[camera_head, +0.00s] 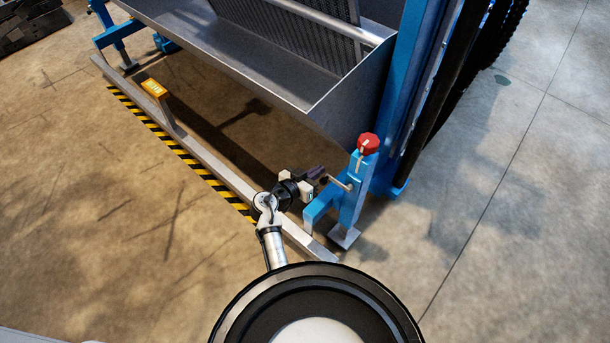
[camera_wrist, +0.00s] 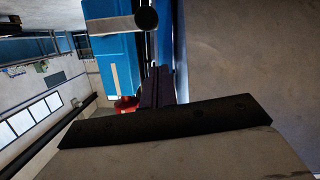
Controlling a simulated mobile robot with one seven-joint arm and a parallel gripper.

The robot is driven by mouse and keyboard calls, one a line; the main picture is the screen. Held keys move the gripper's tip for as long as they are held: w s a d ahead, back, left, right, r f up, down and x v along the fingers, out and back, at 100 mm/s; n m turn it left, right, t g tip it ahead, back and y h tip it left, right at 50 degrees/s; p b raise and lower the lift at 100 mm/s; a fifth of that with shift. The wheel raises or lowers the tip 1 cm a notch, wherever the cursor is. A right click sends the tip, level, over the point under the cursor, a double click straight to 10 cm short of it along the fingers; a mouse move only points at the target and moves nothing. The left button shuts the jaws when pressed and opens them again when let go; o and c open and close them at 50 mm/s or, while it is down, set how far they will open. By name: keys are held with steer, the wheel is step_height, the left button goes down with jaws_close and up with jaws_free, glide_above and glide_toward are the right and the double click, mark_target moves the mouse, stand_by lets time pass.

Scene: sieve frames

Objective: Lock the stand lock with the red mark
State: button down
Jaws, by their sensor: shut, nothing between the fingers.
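The blue stand (camera_head: 350,205) stands at the right end of the machine and has a red knob (camera_head: 368,144) on top. A thin metal lever (camera_head: 340,184) sticks out from the side of the stand towards my gripper (camera_head: 322,177). My gripper is shut and empty, its dark fingers close to the lever's free end; I cannot tell whether they touch. In the wrist view the shut fingers (camera_wrist: 160,88) point at the blue stand (camera_wrist: 112,65). A grey rod with a dark round end (camera_wrist: 125,23) shows above them, and part of the red knob (camera_wrist: 127,103) shows beside them.
A long grey floor bar (camera_head: 200,145) with a yellow block (camera_head: 154,88) runs left from the stand beside yellow-black striping. The metal trough (camera_head: 290,85) overhangs behind my gripper. Another blue stand (camera_head: 118,32) is at the far left. The floor at right is clear.

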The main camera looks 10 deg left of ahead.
mark_target(337, 183)
steer(key=shift+s+d+f, duration=0.1)
steer(key=shift+s+f, duration=0.05)
steer(key=shift+f, duration=0.7)
steer(key=shift+s+f, duration=0.15)
steer(key=shift+f, duration=0.7)
steer(key=shift+f, duration=0.15)
steer(key=shift+f+n+b, duration=0.15)
steer(key=shift+n+b, duration=0.25)
steer(key=shift+b, duration=0.05)
